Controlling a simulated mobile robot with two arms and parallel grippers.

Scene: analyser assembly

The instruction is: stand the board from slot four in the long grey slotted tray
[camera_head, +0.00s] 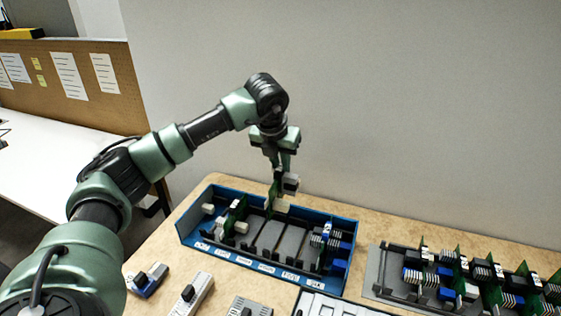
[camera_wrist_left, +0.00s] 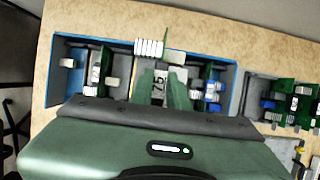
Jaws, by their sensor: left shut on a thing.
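My left gripper (camera_head: 281,170) is shut on a green circuit board (camera_head: 274,195) with pale blocks on it. It holds the board upright above the blue tray (camera_head: 219,255), over its middle slots. In the left wrist view the gripper (camera_wrist_left: 163,95) is over the same tray, and the board (camera_wrist_left: 166,42) shows edge-on with a white ribbed block. The long grey slotted tray (camera_head: 375,272) lies at the right of the table and holds several upright green boards. My right gripper is not in view.
Other green boards stand at the left and right ends of the blue tray. Small modules (camera_head: 196,291) lie along the table's front, beside a white tray (camera_head: 330,305). A plain wall is behind. A strip of bare table separates the blue and grey trays.

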